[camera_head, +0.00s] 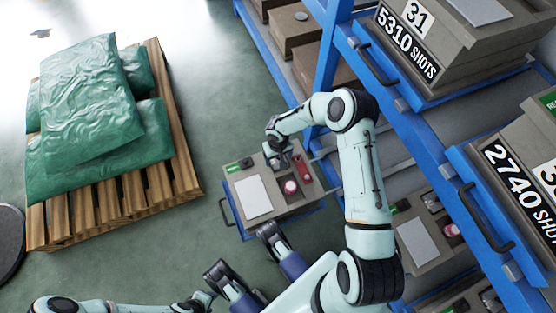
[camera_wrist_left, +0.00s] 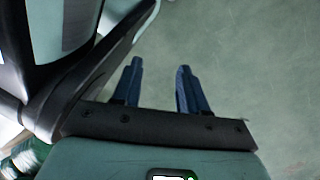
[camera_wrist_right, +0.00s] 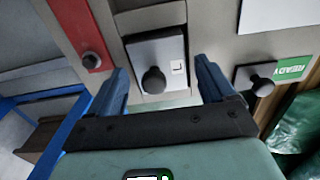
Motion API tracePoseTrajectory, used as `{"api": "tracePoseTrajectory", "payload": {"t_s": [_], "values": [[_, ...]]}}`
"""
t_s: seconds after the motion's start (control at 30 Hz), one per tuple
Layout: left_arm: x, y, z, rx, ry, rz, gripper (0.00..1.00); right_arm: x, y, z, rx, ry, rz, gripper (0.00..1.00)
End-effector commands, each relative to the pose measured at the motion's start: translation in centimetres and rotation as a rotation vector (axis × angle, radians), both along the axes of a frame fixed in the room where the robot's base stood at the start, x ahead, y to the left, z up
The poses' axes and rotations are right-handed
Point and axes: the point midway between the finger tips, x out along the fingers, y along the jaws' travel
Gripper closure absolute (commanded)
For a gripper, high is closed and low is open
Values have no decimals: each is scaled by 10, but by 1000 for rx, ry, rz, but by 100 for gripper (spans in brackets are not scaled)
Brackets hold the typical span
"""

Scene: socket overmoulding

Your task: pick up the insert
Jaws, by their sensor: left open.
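The insert, taken to be the grey block marked L (camera_wrist_right: 150,52) with a dark round knob, sits in a recess of a grey mould in the right wrist view. My right gripper (camera_wrist_right: 163,80) is open, with its blue fingers apart and the knob showing between them; no contact is visible. In the head view the right gripper (camera_head: 279,152) hangs over the back of the mould (camera_head: 236,192) and hides the insert. My left gripper (camera_wrist_left: 158,80) is open and empty over bare floor in the left wrist view.
The mould also carries a red part (camera_head: 303,170), a pink-topped round part (camera_head: 290,187), a white plate (camera_head: 253,197) and a green READY label (camera_wrist_right: 293,70). A blue rack (camera_head: 420,142) with heavy moulds stands right. A pallet (camera_head: 182,160) with green sacks (camera_head: 90,100) lies left.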

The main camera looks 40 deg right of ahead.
Motion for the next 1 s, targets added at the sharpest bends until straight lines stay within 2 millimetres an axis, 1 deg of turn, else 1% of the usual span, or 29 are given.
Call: {"api": "tracePoseTrajectory", "payload": {"t_s": [0.03,0.07,0.1,0.17,0.2,0.23,0.47,0.57,0.67,0.77,0.87,1.0], "values": [[0,0,0,0,-1,0,57,0,0,0,0,0,0,36],[0,0,0,0,-1,0,57,0,0,0,0,0,0,45],[0,0,0,0,-1,-1,57,0,0,0,0,0,0,58],[1,0,0,1,-2,-1,57,0,0,0,0,0,0,78],[1,0,0,1,-2,-1,57,0,0,0,0,0,0,91],[1,0,0,0,-2,-1,57,1,0,1,-1,-2,0,94],[1,0,0,0,-3,0,57,1,0,2,-1,-2,1,94],[3,0,2,1,-11,-1,57,1,0,6,-1,-3,1,94],[8,-1,5,3,-26,-2,57,1,-1,15,-2,-4,2,94],[15,-2,11,3,-52,-5,57,1,-1,29,-3,-3,1,94],[28,-3,21,6,-92,-8,57,1,-1,50,-4,-5,1,94],[48,-6,39,10,-163,-14,57,1,-1,89,-4,-6,1,94]]}}
